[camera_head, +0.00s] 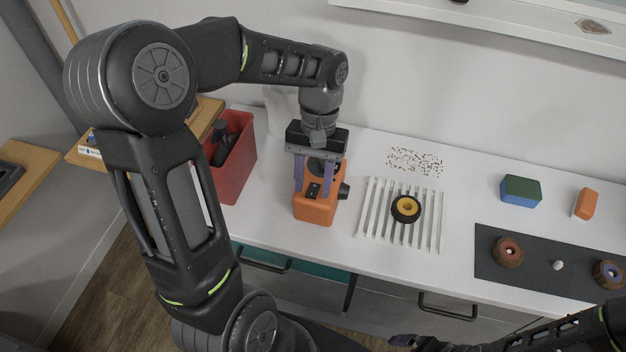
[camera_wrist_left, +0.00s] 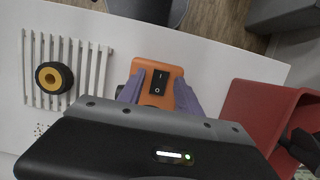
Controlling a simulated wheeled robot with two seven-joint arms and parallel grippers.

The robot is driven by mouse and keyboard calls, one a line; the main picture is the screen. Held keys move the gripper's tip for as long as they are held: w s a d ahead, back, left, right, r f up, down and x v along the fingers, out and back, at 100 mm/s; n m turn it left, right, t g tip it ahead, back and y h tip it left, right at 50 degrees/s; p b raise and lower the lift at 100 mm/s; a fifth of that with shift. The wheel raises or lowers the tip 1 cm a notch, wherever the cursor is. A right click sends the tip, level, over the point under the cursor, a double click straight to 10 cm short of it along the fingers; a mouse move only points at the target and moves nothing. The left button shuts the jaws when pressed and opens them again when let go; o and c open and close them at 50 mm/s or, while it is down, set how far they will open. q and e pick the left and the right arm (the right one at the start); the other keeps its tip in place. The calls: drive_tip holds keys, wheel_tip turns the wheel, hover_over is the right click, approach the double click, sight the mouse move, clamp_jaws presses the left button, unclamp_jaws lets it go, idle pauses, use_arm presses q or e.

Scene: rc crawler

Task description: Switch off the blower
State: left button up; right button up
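The orange blower (camera_head: 316,208) stands on the white worktop, with a dark nozzle facing right in the head view. Its black rocker switch (camera_head: 313,191) is on the top face and shows clearly in the left wrist view (camera_wrist_left: 159,83). My left gripper (camera_head: 313,180) points down over the blower. Its two purple fingers are spread apart, one on either side of the switch; I cannot tell whether they touch the casing. My right gripper (camera_head: 404,340) shows only partly at the bottom edge, and its opening is unclear.
A red bin (camera_head: 240,160) with a dark tool stands left of the blower. Right of it is a white slatted rack (camera_head: 375,215) with a yellow-hubbed wheel (camera_head: 406,209). Farther right are a green-blue sponge (camera_head: 521,190), an orange block (camera_head: 585,204) and a dark mat (camera_head: 530,275) with wheels.

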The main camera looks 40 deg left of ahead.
sight(315, 186)
use_arm(q)
drive_tip(key=shift+r, duration=0.1)
drive_tip(key=shift+w+r, duration=0.15)
drive_tip(key=shift+r, duration=0.1)
drive_tip(key=v, duration=0.3)
drive_tip(key=shift+w+r+b, duration=0.1)
drive_tip(key=shift+r+b, duration=0.3)
drive_tip(key=shift+p+v, duration=0.75)
drive_tip(key=shift+v, duration=0.3)
drive_tip(key=shift+w+a+r+p, duration=0.1)
drive_tip(key=shift+r+p, duration=0.35)
drive_tip(key=shift+r, duration=0.1)
